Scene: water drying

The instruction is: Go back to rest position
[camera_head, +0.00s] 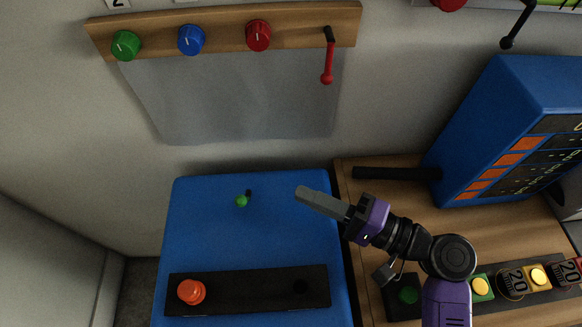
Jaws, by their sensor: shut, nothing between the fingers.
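My gripper (304,195) is at the end of my purple and black arm, which comes up from the lower right. Its grey fingers are shut together with nothing between them. They point left, over the right part of a blue box (205,230). I cannot tell how high above the box they are.
On the box are a green knob (241,201) and an orange button (191,291) on a black strip. A wall panel (290,22) carries green, blue and red knobs and a red lever (327,72). A blue machine (485,110) stands right on a wooden table (450,225).

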